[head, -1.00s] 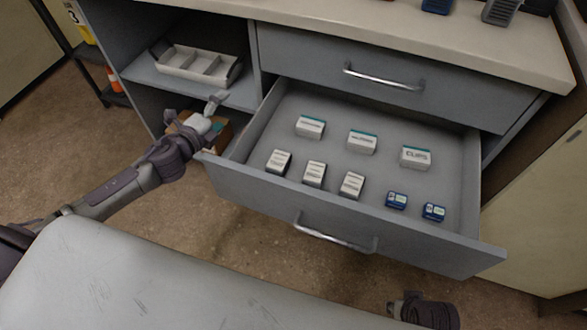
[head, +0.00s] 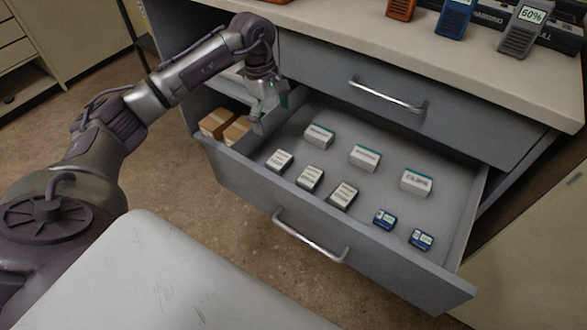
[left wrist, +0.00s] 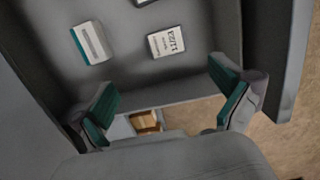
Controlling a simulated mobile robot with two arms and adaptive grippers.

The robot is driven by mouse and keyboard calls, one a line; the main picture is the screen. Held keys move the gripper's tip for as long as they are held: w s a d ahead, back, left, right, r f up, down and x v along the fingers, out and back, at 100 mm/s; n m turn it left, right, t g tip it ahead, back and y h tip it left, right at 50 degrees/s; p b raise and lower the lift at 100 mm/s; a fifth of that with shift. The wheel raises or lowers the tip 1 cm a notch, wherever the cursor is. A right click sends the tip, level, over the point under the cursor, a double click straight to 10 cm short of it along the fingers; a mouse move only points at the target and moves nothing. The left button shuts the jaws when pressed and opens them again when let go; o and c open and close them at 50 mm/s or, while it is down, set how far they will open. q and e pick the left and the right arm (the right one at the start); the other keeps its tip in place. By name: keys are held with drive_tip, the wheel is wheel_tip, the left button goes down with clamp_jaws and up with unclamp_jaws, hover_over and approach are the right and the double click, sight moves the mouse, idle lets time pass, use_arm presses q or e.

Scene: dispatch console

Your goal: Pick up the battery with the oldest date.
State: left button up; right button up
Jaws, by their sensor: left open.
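Three dark blocks with white printed labels, which look like the batteries, lie in a row in the open drawer (head: 235,163): a left one (head: 279,161), a middle one (head: 310,178) and a right one (head: 343,194). Their dates are too small to read in the head view. In the left wrist view one labelled block (left wrist: 165,43) shows upside-down print that looks like 11/23, not surely. My left gripper (head: 268,105) is open and empty above the drawer's back left corner; its spread fingers show in the left wrist view (left wrist: 165,100). My right gripper is out of view.
Behind the blocks lie white and teal boxes (head: 365,157), one marked CLIPS (head: 416,181). Two small blue items (head: 385,219) lie at the front right. Handheld devices (head: 455,18) stand on the countertop above (head: 400,55).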

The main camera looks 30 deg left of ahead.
use_arm(q)
drive_tip(key=b, duration=0.1)
hover_over(279, 159)
drive_tip(key=a, duration=0.2)
drive_tip(key=f, duration=0.7)
drive_tip(key=shift+w+d+f, duration=0.2)
drive_tip(key=shift+w+f, duration=0.05)
drive_tip(key=shift+w, duration=0.1)
drive_tip(key=f, duration=0.1)
drive_tip(key=d+f, duration=0.1)
drive_tip(key=f, duration=0.1)
drive_tip(key=f+b, duration=0.1)
drive_tip(key=f, duration=0.1)
drive_tip(key=shift+s+d+f, duration=0.15)
drive_tip(key=shift+s+d, duration=0.05)
drive_tip(key=shift+s, duration=0.2)
drive_tip(key=shift+f, duration=0.35)
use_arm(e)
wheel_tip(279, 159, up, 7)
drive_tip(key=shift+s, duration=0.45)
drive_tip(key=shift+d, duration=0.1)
use_arm(q)
drive_tip(key=c, duration=1.3)
